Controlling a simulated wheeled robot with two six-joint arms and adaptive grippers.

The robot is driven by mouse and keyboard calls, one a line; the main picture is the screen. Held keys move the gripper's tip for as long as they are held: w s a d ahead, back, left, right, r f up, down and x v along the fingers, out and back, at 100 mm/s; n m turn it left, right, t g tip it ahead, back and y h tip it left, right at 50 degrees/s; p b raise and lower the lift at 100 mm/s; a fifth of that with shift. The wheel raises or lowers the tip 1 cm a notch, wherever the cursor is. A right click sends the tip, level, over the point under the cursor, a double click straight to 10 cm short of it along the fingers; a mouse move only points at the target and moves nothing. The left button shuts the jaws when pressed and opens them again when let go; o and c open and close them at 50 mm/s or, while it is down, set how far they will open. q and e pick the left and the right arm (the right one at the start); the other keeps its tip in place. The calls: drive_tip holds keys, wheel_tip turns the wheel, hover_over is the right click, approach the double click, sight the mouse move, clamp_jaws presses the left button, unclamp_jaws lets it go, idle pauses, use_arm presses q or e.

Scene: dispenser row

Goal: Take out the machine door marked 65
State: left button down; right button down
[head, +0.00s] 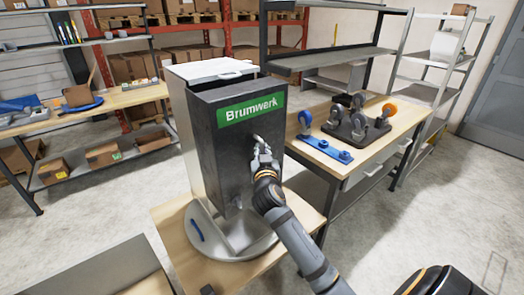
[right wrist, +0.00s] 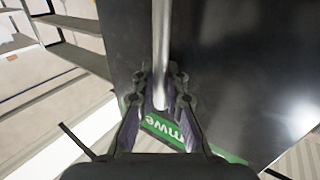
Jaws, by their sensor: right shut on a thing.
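A tall machine (head: 205,72) with a pale top stands on a small wooden table. Its dark front panel (head: 222,150) carries a green Brumwerk label (head: 252,108); I can read no 65 in either view. My right gripper (head: 262,150) is at the right side of this panel, below the label. In the right wrist view, my right gripper (right wrist: 160,95) is shut on a metal bar handle (right wrist: 161,45) in front of the dark panel (right wrist: 240,60). My left gripper is not in view.
A round grey tray (head: 262,248) with a blue strip (head: 197,230) lies at the machine's foot. A workbench (head: 375,150) on the right holds casters (head: 358,125) and a blue bracket (head: 325,150). Shelves with boxes stand behind.

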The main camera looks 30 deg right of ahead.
sight(262, 141)
drive_tip(key=shift+r, duration=0.2)
drive_tip(key=shift+w, duration=0.15)
drive_tip(key=shift+r+p, duration=1.2)
drive_tip(key=shift+r, duration=0.5)
